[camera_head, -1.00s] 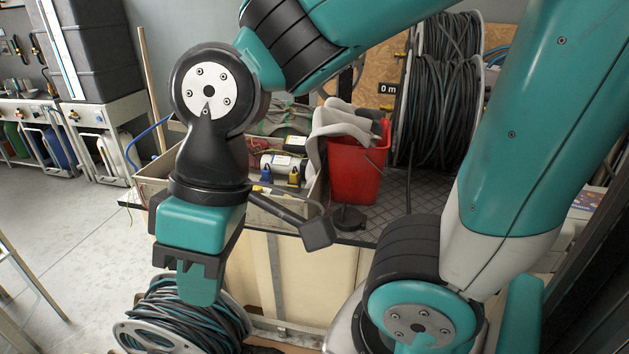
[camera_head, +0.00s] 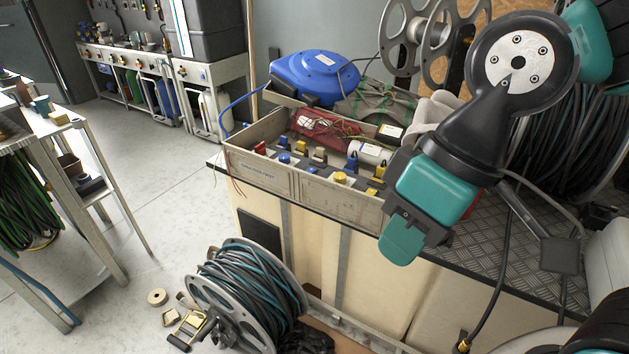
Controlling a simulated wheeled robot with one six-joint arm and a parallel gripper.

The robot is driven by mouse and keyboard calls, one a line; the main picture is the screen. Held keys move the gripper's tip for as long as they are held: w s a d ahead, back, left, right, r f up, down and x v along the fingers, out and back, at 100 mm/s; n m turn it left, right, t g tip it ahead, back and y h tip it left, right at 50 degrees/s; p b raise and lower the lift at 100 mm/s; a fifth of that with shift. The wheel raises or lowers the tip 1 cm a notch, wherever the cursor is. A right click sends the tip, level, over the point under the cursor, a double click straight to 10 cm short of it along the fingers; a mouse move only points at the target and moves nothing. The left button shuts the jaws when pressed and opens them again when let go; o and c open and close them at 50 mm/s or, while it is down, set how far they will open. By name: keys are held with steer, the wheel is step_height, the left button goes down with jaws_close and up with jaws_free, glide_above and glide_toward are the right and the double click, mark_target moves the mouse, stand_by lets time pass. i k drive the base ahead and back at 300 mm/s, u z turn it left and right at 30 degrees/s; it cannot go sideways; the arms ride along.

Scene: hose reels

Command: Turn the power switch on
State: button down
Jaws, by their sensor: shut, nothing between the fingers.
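I cannot make out a power switch in this view. My gripper (camera_head: 401,242) is at right of centre, with its teal fingers pointing down and shut with nothing between them. It hangs in front of the right end of a grey open box (camera_head: 262,172) on the workbench (camera_head: 330,215). My wrist and gripper hide part of the bench top and most of a red object behind them.
The box holds yellow and blue fittings and a red bundle. A blue reel (camera_head: 316,75) stands behind it. A hose reel (camera_head: 250,300) sits on the floor at the bench front. A shelf rack (camera_head: 95,185) stands at left. Bare floor (camera_head: 170,210) lies between.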

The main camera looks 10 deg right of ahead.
mark_target(261, 149)
steer(key=u, duration=0.5)
steer(key=k, duration=1.25)
steer(key=u, duration=1.1)
steer(key=i, duration=2.45)
steer(key=z, duration=1.4)
steer(key=i, duration=0.9)
steer(key=z, duration=0.95)
